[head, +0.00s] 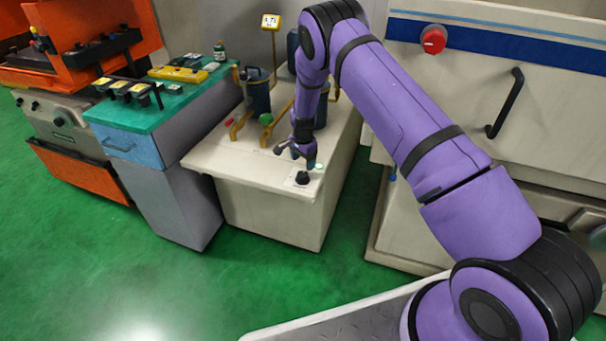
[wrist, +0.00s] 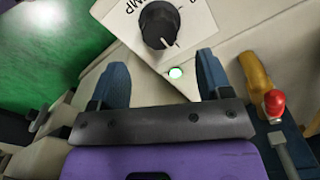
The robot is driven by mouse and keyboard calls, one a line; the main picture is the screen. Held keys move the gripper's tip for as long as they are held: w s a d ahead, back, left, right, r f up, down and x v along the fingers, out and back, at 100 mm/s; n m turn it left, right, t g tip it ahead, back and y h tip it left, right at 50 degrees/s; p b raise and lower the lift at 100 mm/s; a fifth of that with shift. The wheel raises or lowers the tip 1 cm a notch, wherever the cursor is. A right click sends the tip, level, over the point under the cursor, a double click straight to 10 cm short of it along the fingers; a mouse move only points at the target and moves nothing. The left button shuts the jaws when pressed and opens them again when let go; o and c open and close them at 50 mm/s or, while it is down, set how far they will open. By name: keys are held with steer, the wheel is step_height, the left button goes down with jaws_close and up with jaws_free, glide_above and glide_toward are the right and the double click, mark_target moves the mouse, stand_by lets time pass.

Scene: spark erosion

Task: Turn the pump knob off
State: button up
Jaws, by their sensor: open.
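The pump knob (head: 302,178) is a black knob on a white label plate, on the front top of the cream pump unit (head: 270,205). In the wrist view the knob (wrist: 159,25) has a white pointer line and stands on the plate with the letters "UMP" partly showing. My gripper (head: 300,155) is over the unit's top, close to the knob. In the wrist view its two blue fingers (wrist: 165,80) are spread apart, with nothing between them but the lamp and bare top. The knob lies beyond the fingertips, apart from them.
A red-tipped lever (wrist: 274,103) and a yellow pipe (wrist: 256,72) are right of the fingers in the wrist view. Dark canisters (head: 257,92) stand behind on the unit. A teal-topped cabinet (head: 145,125) is at left, a large machine with a red knob (head: 433,39) at right.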

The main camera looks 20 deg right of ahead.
mark_target(303, 173)
step_height(303, 173, down, 7)
steer(key=shift+r, duration=0.1)
steer(key=shift+c, duration=0.3)
steer(key=c, duration=0.9)
